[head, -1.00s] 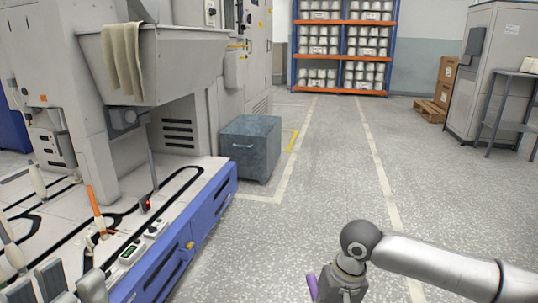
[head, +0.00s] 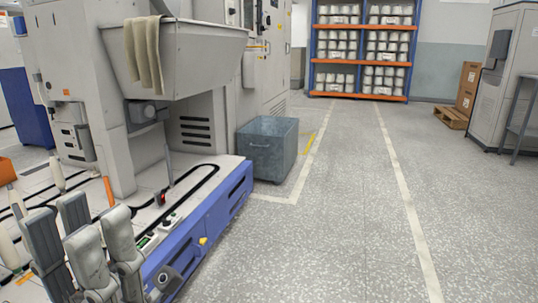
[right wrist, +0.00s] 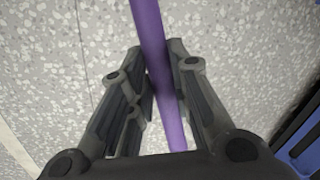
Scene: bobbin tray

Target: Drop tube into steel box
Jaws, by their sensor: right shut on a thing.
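The steel box (head: 267,152) is a grey-blue metal bin with an open top. It stands on the floor beside the machine, in the middle of the head view. My right gripper (right wrist: 160,65) is shut on a purple tube (right wrist: 148,30) in the right wrist view. The tube runs lengthwise between the fingers, above speckled floor. The right gripper and the tube are out of the head view. My left gripper (head: 80,222) is at the lower left of the head view, in front of the machine's deck. Its fingers look apart, with nothing seen between them.
A large grey machine with a hopper (head: 180,60) and a blue-fronted deck (head: 215,215) fills the left. A cloth (head: 143,55) hangs over the hopper. Open floor (head: 340,220) lies right of the box. A rack (head: 360,93) stands behind, with cartons (head: 467,88) and a cabinet at right.

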